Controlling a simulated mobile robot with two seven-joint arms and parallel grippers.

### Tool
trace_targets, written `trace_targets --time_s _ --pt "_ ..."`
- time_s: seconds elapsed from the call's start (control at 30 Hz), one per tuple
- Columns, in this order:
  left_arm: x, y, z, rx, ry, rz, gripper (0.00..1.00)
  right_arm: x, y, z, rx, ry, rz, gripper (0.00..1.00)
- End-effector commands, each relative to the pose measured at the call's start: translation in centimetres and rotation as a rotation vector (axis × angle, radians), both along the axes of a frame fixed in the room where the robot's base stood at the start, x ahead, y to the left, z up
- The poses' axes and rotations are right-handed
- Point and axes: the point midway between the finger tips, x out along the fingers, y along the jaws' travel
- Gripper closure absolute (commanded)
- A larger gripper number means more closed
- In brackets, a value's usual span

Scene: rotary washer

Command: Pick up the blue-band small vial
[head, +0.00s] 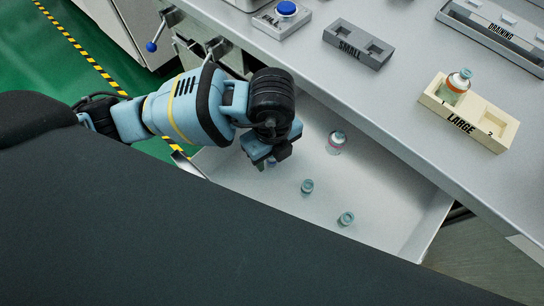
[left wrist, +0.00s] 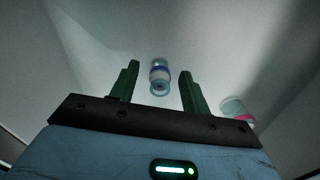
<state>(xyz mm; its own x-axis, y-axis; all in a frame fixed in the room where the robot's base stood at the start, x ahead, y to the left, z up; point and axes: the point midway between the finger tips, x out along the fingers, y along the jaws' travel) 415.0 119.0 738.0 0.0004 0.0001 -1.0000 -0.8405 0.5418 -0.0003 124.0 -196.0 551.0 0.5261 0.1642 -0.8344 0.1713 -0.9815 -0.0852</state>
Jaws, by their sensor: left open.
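The blue-band small vial (left wrist: 160,74) shows in the left wrist view, between the two fingers of my left gripper (left wrist: 159,68), with room on both sides. The fingers are apart and do not visibly touch it. In the head view my left gripper (head: 272,157) points down into the open drawer. A small bluish piece of a vial (head: 272,163) shows just under it, mostly hidden by the gripper. My right gripper is not in view.
The drawer (head: 385,190) also holds a larger vial (head: 336,143) and two small vials (head: 307,186) (head: 346,219). A pink-band vial (left wrist: 238,112) is right of the fingers. On the counter are a grey SMALL rack (head: 357,45) and a cream LARGE rack (head: 490,125) holding an orange-band vial (head: 455,87).

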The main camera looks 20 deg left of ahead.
Motion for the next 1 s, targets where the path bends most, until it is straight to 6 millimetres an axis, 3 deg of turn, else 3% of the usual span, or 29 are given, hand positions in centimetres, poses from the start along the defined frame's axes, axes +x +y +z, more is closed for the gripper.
trace_targets --time_s 0.17,0.5,0.83,1.0 --pt "0.0 0.0 0.0 0.000 0.000 0.000 0.56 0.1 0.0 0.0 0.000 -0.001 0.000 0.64" --pt "0.0 0.0 0.0 0.000 0.000 0.000 1.00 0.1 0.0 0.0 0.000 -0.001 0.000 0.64" --pt "0.0 0.0 0.4 -0.001 -0.001 -0.001 1.00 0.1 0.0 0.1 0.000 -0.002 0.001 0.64" --pt "0.1 0.0 2.6 -0.002 -0.003 -0.002 1.00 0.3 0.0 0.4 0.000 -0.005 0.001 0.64"
